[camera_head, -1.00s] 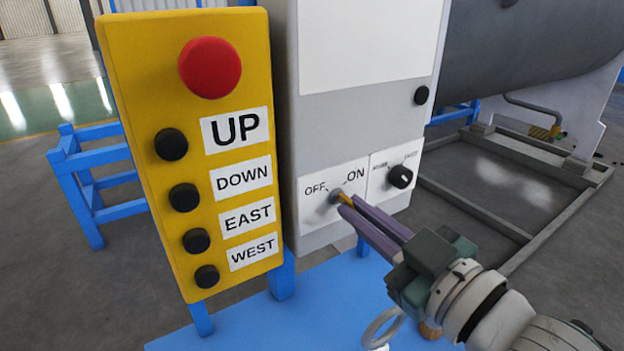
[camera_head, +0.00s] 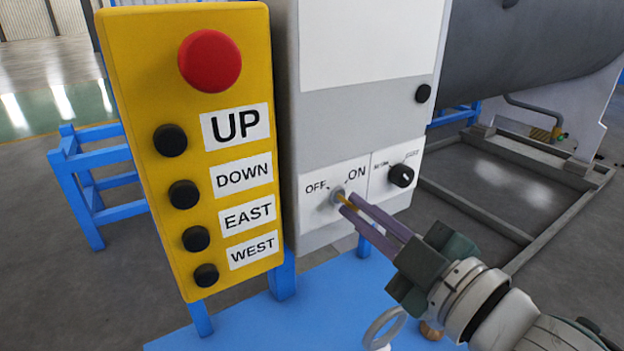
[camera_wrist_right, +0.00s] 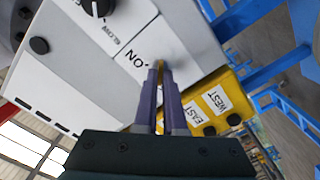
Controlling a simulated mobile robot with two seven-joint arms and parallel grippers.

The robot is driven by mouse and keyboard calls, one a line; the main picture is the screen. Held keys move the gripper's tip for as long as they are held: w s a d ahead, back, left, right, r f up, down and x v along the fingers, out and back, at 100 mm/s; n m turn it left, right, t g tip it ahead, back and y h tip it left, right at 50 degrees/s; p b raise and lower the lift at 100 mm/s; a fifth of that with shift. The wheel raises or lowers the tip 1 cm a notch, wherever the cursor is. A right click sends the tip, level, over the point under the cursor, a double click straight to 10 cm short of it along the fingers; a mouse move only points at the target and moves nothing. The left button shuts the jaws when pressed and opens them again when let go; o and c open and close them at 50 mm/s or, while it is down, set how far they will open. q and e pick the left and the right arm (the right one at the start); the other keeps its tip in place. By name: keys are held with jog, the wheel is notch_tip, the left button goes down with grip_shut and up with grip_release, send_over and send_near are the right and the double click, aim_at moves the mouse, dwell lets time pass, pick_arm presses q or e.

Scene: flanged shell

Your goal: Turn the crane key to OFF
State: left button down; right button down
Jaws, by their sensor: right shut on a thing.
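The crane key (camera_head: 345,197) is a small brass-coloured piece in a round grey lock (camera_head: 336,198) on the white OFF/ON plate (camera_head: 318,212) of the grey control box. The OFF label is left of the lock and the ON label is at its upper right. My right gripper (camera_head: 349,204) comes in from the lower right with its purple fingers shut on the key. In the right wrist view the fingers (camera_wrist_right: 160,75) reach the plate beside the ON label and hide most of the key and lock. My left gripper is not in view.
A yellow pendant (camera_head: 215,280) with a red button (camera_head: 210,62) and several black buttons stands left of the grey box (camera_head: 345,115). A black selector knob (camera_head: 401,176) is right of the lock. A blue platform (camera_head: 310,310) lies below.

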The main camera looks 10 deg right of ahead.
jog(key=c, duration=1)
grip_release()
jog(key=v, duration=1)
jog(key=shift+w, duration=0.1)
